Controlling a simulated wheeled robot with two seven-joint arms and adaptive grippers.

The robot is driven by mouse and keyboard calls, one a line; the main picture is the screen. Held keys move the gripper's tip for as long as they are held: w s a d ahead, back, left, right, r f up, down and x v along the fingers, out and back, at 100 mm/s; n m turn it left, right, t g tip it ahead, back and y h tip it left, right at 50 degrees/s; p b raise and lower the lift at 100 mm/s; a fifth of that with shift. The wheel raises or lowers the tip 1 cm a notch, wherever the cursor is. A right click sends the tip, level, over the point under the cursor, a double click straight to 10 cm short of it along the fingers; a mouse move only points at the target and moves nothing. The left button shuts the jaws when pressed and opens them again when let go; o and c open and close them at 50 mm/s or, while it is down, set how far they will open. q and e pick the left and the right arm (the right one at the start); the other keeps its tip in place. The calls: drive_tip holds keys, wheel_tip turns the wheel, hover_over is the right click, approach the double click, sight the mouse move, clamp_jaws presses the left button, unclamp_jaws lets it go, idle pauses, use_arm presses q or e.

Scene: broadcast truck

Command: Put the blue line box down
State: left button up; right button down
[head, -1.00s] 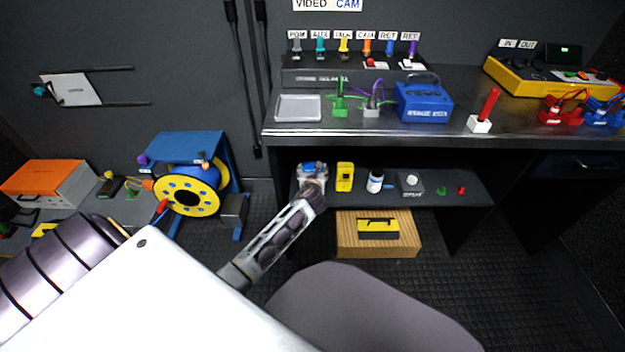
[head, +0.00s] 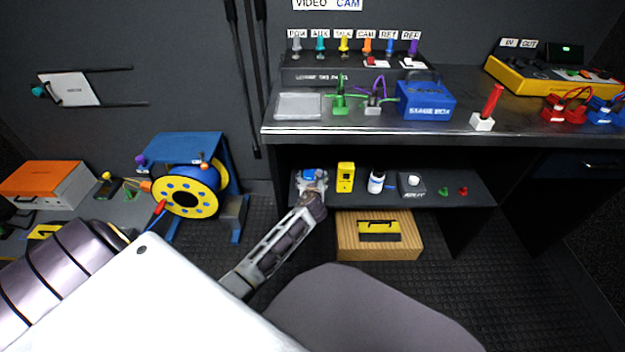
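The blue line box (head: 312,174) is small and blue, at the left end of the lower shelf under the bench in the head view. My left gripper (head: 312,184) is at its near side and appears shut on it. The gripper hides the front of the box and most of its own fingertips. I cannot tell whether the underside of the box touches the shelf. My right gripper is not in view.
On the lower shelf (head: 452,201), a yellow device (head: 345,177), a white bottle (head: 376,182) and a grey box (head: 411,184) stand to the right. A wooden crate (head: 350,240) is below. A yellow cable reel (head: 186,191) stands left.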

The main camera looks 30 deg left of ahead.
use_arm(q)
drive_tip(key=shift+o, duration=1.3)
drive_tip(key=shift+r, duration=0.1)
drive_tip(key=shift+p+v, duration=0.55)
drive_tip(key=shift+v, duration=0.6)
drive_tip(key=p+v, duration=0.3)
drive_tip(key=v, duration=0.6)
drive_tip(key=shift+s+p, duration=0.3)
drive_tip(key=shift+p, duration=0.05)
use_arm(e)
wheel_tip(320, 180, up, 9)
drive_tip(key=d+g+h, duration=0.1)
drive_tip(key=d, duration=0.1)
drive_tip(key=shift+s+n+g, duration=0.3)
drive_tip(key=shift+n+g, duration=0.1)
use_arm(q)
drive_tip(key=shift+d, duration=0.15)
